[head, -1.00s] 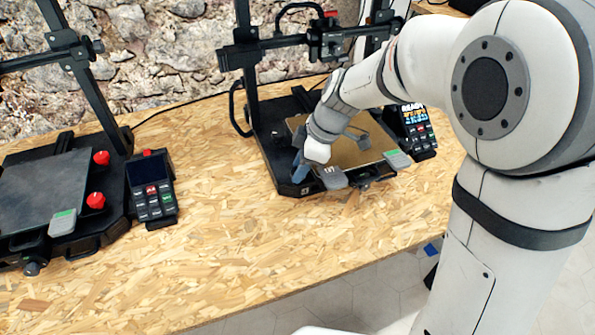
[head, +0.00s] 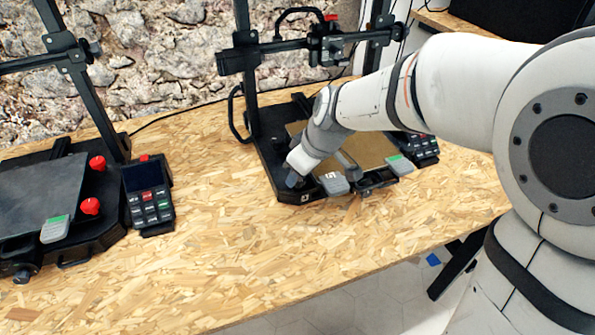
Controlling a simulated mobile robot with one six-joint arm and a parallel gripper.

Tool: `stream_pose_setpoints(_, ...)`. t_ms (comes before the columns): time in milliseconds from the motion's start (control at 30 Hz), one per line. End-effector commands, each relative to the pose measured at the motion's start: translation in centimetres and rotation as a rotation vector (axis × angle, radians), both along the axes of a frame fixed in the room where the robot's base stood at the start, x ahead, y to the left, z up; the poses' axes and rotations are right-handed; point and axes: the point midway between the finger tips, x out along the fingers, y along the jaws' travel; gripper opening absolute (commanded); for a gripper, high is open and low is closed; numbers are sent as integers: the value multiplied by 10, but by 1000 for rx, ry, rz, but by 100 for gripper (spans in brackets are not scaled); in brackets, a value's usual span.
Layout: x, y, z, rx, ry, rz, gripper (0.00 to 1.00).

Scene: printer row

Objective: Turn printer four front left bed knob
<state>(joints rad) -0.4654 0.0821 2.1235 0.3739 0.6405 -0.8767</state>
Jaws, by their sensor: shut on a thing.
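The printer on the right (head: 265,160) has a black frame and a gold bed plate (head: 372,150). My arm reaches across it from the right. My gripper (head: 293,180) points down at the front left corner of its bed, beside a grey clip (head: 334,183). The gripper is shut on the front left bed knob, which is mostly hidden by the gripper and the bed edge. A second grey clip with a green mark (head: 400,165) sits at the bed's front right.
Another printer (head: 40,195) with a dark bed and red knobs (head: 91,206) stands at the left, its control box (head: 149,194) beside it. The front of the wooden table (head: 240,250) is clear.

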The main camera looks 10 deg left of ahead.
Motion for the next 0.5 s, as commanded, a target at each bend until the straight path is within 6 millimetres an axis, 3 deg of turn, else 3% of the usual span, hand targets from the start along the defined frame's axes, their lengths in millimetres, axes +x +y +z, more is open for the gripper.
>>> stream_pose_setpoints(433,-3,-1,-3,-5,9,-8,11)
stream_pose_setpoints(467,-3,-1,-3,-5,9,-8,35)
stream_pose_setpoints(500,-3,-1,-3,-5,9,-8,38)
